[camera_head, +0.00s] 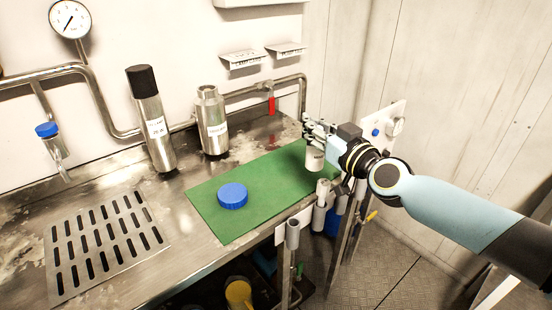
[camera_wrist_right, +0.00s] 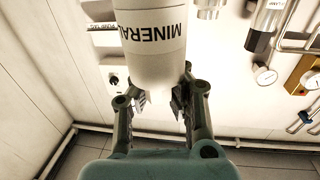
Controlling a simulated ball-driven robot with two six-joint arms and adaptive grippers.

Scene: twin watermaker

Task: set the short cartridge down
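The short cartridge is a white cylinder (camera_head: 314,158) lettered MINERAL; it fills the upper middle of the right wrist view (camera_wrist_right: 153,62). My right gripper (camera_head: 316,128) is at its upper end in the head view, with the cartridge hanging upright below the fingers. In the right wrist view its two fingers (camera_wrist_right: 160,98) close in from both sides at the cartridge's end, partly hidden by it. The cartridge is by the right end of the green mat (camera_head: 265,178); I cannot tell whether its bottom touches anything. My left gripper is not in view.
A blue cap (camera_head: 233,195) lies on the mat. A black-capped cylinder (camera_head: 152,120) and a shorter metal canister (camera_head: 212,122) stand behind it. A slotted drain plate (camera_head: 105,245) is at left. Upright tubes (camera_head: 322,205) stand at the bench's front edge. The mat's middle is clear.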

